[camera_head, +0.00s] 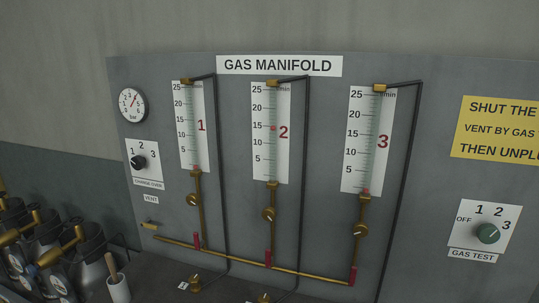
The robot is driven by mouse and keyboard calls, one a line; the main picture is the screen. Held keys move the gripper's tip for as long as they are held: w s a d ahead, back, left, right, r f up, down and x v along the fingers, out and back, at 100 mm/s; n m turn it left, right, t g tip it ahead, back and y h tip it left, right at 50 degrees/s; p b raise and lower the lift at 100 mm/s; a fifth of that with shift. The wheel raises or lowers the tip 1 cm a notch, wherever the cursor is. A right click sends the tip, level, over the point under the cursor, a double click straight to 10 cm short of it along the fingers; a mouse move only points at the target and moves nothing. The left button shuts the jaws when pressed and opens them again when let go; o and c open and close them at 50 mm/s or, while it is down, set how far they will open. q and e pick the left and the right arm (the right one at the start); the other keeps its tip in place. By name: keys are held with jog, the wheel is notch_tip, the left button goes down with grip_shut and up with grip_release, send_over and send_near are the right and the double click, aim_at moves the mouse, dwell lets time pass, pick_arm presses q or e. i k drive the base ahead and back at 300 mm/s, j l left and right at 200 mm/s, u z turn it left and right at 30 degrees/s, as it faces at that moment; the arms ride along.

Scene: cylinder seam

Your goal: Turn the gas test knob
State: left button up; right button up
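The gas test knob (488,233) is a round green knob on a white plate (466,233) at the right of the grey panel. The plate is marked OFF, 1, 2 and 3, with a GAS TEST label (472,255) below it. A small pale mark on the knob seems to face right, toward the 3 side, but it is too small to read surely. Neither of my grippers shows in the head view, and nothing touches the knob.
The GAS MANIFOLD panel (235,215) carries three flow tubes; tube 2 (272,130) has its float near 15. A black change-over knob (138,162) and pressure gauge (132,105) are at left. Cylinders (88,240) and a cup (119,289) stand lower left.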

aim_at(487, 234)
jog(key=z, duration=1.35)
